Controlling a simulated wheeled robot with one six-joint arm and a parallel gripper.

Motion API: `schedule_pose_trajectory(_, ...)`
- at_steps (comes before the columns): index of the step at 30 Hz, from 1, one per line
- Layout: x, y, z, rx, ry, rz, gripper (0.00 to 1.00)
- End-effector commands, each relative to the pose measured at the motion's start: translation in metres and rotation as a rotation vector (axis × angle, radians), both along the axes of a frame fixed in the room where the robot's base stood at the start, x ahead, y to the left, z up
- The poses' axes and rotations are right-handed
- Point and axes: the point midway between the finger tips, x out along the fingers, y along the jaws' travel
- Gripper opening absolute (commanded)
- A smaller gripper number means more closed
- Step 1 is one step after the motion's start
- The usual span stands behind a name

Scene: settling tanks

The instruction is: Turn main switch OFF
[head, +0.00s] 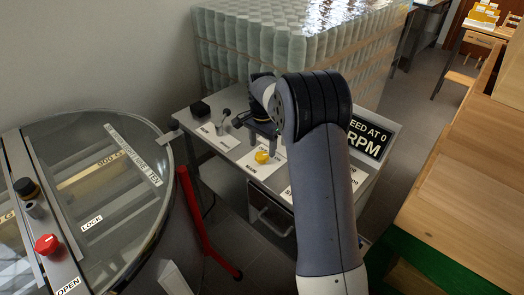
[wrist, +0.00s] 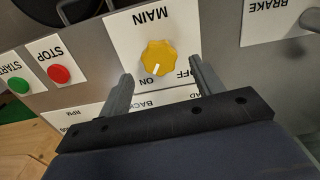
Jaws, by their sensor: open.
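The main switch is a yellow scalloped knob (wrist: 158,58) on a white plate (wrist: 125,35) lettered MAIN, ON and OFF, upside down in the wrist view. Its white mark points down in that view, toward the word ON. The yellow knob also shows in the head view (head: 262,157) on the grey panel. My gripper (wrist: 161,70) is open and empty, with one finger on each side of the knob in the wrist view. I cannot tell how far the fingertips are from it. In the head view my gripper (head: 261,132) is just behind the knob, partly hidden by my arm.
A red STOP button (wrist: 60,74) and green START button (wrist: 18,84) sit left in the wrist view, a BRAKE lever (wrist: 311,19) right. A black box-like part (head: 200,108) is on the panel. A lidded tank (head: 80,190) stands left, wrapped stock (head: 290,50) behind.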

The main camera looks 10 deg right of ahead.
Motion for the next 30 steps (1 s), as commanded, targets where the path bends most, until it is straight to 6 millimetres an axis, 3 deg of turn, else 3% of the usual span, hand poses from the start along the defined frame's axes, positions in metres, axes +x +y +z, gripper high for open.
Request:
schedule_pose_trajectory(6,-0.001,0.000,-0.027,0.000,0.003,0.001,0.63)
schedule_pose_trajectory(17,0.000,0.000,-0.034,0.000,0.000,0.001,0.63)
schedule_pose_trajectory(30,0.000,0.000,-0.033,0.000,0.000,0.001,0.28)
